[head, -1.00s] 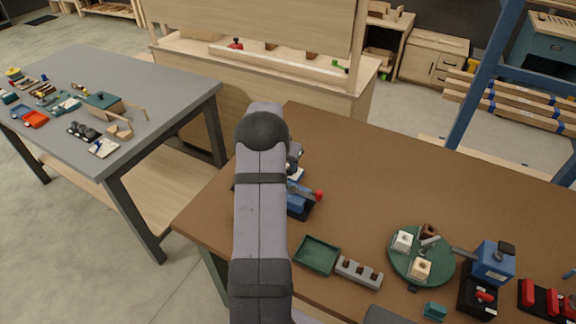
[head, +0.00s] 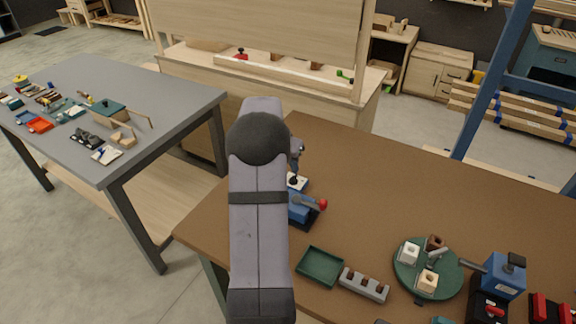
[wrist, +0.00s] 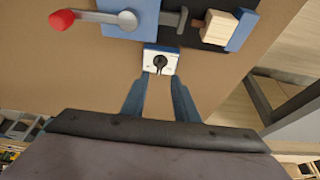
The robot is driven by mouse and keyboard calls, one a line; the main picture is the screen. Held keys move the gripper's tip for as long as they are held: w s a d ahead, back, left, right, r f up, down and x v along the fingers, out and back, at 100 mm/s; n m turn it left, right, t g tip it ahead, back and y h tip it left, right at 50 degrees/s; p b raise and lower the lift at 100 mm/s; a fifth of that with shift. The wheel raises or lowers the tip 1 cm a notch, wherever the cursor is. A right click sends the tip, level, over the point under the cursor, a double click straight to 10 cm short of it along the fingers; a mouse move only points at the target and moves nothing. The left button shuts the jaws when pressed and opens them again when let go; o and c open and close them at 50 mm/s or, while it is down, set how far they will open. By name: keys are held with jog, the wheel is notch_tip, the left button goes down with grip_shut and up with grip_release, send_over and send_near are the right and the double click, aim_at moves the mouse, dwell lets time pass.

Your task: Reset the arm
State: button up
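In the wrist view, my gripper (wrist: 160,90) has its two blue fingers spread apart, with brown tabletop showing between them. A small white plate with a dark round centre (wrist: 160,61) lies just past the fingertips; I cannot tell whether they touch it. It also shows in the head view (head: 297,182), beside the blue clamp. In the head view my grey arm hides most of the gripper. The blue clamp (head: 301,211) has a red-knobbed lever (wrist: 100,20), and in the wrist view a wooden block (wrist: 218,27) sits at its jaw.
The brown workbench (head: 390,190) holds a green tray (head: 320,266), a grey strip with holes (head: 364,285), a round green plate (head: 428,268) with small blocks, and a blue device (head: 504,276). The bench's back middle is clear. A grey table (head: 150,90) stands left, with several small parts.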

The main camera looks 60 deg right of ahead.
jog(key=w+a+r+n+y, duration=0.1)
jog(key=w+a+n, duration=0.2)
jog(key=a, duration=0.6)
jog(key=w+a+n+t, duration=0.1)
jog(key=w+a+n, duration=0.2)
jog(key=a, duration=0.7)
jog(key=w+a+r+n+y, duration=0.1)
jog(key=w+a+n, duration=0.25)
jog(key=a, duration=0.55)
jog(key=s+a+f+n+g+y, duration=0.1)
jog(key=s+a+n, duration=0.4)
jog(key=a, duration=0.7)
jog(key=s+a+f+n+y, duration=0.1)
jog(key=s+a+n, duration=0.3)
jog(key=s+a, duration=0.6)
notch_tip(320, 180, down, 39)
jog(key=w+a+b, duration=0.1)
jog(key=w+b, duration=0.1)
jog(key=b, duration=3.6)
jog(key=shift+w+a, duration=0.25)
